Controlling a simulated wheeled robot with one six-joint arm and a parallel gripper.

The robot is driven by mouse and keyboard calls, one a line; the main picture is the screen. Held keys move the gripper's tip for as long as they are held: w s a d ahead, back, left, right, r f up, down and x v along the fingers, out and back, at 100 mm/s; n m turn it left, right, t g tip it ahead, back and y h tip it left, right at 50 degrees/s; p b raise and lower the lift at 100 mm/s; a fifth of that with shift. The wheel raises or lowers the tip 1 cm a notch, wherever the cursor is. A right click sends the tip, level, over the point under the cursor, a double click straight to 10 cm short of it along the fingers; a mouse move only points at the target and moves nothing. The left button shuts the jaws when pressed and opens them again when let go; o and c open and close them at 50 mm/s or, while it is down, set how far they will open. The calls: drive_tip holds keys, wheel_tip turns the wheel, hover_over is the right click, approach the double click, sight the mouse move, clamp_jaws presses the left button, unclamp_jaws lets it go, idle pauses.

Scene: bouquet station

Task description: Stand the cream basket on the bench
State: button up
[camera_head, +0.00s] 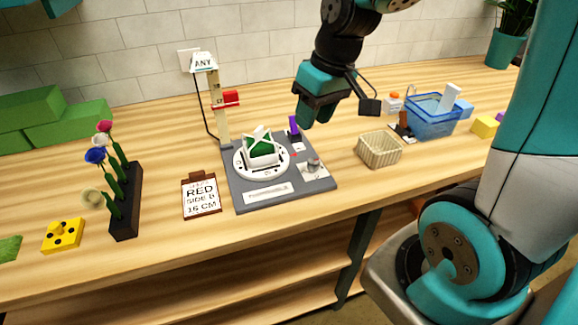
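The cream basket (379,151) is small and woven. It rests on the wooden bench right of the grey board, with its open side up and no contents that I can make out. My gripper (312,112) hangs above the bench, up and left of the basket and apart from it. It points down over the back right part of the grey board. Its teal fingers overlap from this angle, so I cannot tell whether they are open or shut. I see nothing held in it.
A grey board (232,188) with a post, white dial and green-white piece stands left of the basket. A blue crate (436,124) with items stands right. A clipboard (201,197), flower rack (126,203) and yellow block (63,235) are left. Bench in front of the basket is clear.

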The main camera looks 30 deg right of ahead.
drive_tip(key=s+a+r+n+g+y, duration=0.1)
drive_tip(key=s+a+r+n, duration=0.1)
drive_tip(key=s+a, duration=0.5)
drive_tip(key=s+a+r+n+y, duration=0.1)
drive_tip(key=s+a+r+n, duration=0.1)
drive_tip(key=s+a, duration=0.5)
drive_tip(key=shift+a+n+g, duration=0.4)
drive_tip(key=shift+a+n, duration=0.15)
drive_tip(key=shift+n, duration=0.15)
drive_tip(key=shift+r, duration=0.1)
